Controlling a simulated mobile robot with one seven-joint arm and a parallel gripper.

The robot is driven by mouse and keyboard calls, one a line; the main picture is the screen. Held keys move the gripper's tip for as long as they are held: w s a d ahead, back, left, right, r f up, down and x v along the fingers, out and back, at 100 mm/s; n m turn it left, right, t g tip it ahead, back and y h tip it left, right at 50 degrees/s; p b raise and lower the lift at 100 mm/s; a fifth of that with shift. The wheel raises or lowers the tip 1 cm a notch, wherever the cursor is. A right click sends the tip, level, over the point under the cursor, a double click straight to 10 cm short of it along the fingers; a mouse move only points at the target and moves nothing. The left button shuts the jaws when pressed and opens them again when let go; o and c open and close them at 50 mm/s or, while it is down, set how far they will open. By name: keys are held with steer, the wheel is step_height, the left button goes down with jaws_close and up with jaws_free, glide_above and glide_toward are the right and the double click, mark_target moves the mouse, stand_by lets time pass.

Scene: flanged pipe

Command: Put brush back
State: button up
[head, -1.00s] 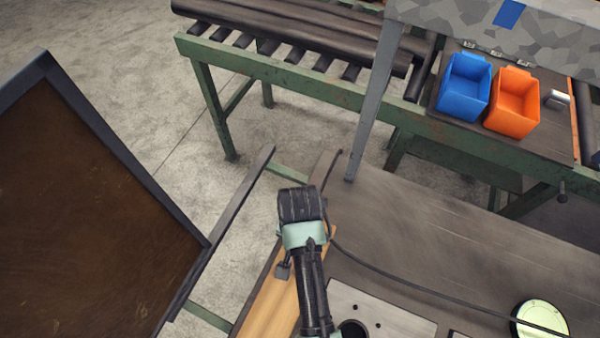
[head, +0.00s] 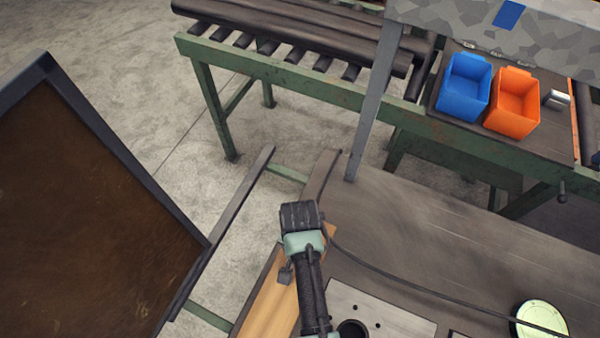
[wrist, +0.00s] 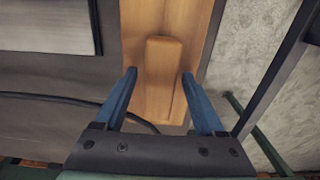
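In the wrist view, my gripper (wrist: 159,74) is open, its two blue fingers apart. A plain wooden piece with a rounded end, probably the brush (wrist: 165,62), shows between and beyond the fingertips, with a gap on each side. It lies over a wooden board (wrist: 190,15) of similar colour; no bristles show, so I cannot be sure of it. In the head view, my arm hides the fingers and the wooden piece; part of the wooden board (head: 268,308) shows left of my arm.
A dark worktop (head: 420,220) with a black cable (head: 400,283) extends right of my arm. A light plate (head: 385,312) and a round pale disc (head: 541,318) are near the front. Blue (head: 464,88) and orange (head: 512,103) bins stand at back right. A dark framed panel (head: 80,220) is left.

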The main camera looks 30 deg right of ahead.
step_height(320, 180, up, 12)
steer(key=shift+r, duration=0.2)
stand_by(0.5)
steer(key=w+r+n+t+h, duration=0.25)
steer(key=w+r+t, duration=0.45)
steer(key=w+r, duration=0.6)
steer(key=w+a+r+n+t, duration=0.1)
steer(key=w+r+t, duration=0.2)
steer(key=r, duration=0.5)
steer(key=w+a+r+n+t, duration=0.1)
steer(key=w+a+r+t, duration=0.15)
steer(key=r, duration=0.55)
step_height(320, 180, up, 17)
steer(key=a+n+t, duration=0.3)
steer(key=t, duration=0.4)
steer(key=s+a+r+n+t+y, duration=0.1)
steer(key=s+r+t, duration=0.3)
steer(key=r, duration=0.5)
steer(key=s+a+r+n+t+y, duration=0.1)
steer(key=s+a+r+n+t, duration=0.1)
steer(key=s+r, duration=0.6)
steer(key=shift+s+a+r+t, duration=0.45)
steer(key=shift+a+t, duration=0.25)
steer(key=shift+t, duration=0.25)
